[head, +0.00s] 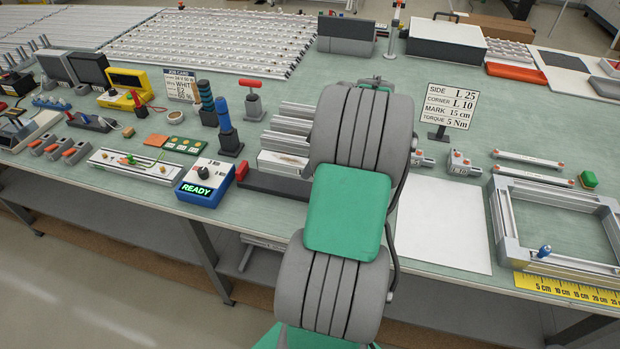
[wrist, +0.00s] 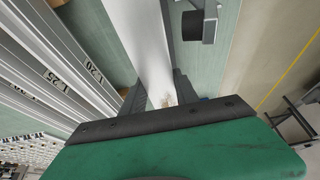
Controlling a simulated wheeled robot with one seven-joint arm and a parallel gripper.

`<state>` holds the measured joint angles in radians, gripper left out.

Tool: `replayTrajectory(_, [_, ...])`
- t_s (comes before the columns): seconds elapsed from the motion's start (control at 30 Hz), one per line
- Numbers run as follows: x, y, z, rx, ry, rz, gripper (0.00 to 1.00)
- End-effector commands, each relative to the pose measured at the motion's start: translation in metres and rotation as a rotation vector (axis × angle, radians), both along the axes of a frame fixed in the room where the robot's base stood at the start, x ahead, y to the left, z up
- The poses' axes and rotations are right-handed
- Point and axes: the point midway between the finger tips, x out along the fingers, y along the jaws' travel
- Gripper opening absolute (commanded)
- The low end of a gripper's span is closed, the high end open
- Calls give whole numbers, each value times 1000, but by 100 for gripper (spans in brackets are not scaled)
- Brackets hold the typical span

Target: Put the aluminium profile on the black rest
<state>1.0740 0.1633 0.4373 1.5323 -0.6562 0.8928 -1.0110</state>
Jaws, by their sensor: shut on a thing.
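My gripper (wrist: 158,98) has its black fingers on both sides of a pale aluminium profile (wrist: 142,40) in the wrist view, shut on it. The profile runs away from the fingers toward the top of the picture. A dark strip (wrist: 168,30) runs along its right side; I cannot tell whether they touch. In the head view my arm hides the gripper and the held part of the profile. A low dark bar (head: 282,189) with a red end block lies near the front edge and may be the black rest; my arm hides its right end.
Labelled profiles (wrist: 60,65) lie close on the left in the wrist view. A blue box reading READY (head: 206,184) stands left of the dark bar. A white sheet (head: 445,227) and a metal frame (head: 500,215) lie to the right. A sign (head: 448,106) stands behind.

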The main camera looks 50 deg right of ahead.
Motion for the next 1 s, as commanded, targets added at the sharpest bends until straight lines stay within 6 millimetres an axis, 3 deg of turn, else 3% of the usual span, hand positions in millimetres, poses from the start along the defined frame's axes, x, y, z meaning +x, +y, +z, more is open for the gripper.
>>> replayTrajectory(0.33, [1, 0, -49, 0, 0, 1, 0])
replayTrajectory(0.67, [1, 0, -56, -3, -1, 0, 0])
replayTrajectory(0.7, [1, 0, -54, -2, -1, 0, 38])
replayTrajectory(0.93, [0, 0, -54, -2, -1, -1, 57])
replayTrajectory(1.0, [0, 0, -54, -2, -1, -1, 58])
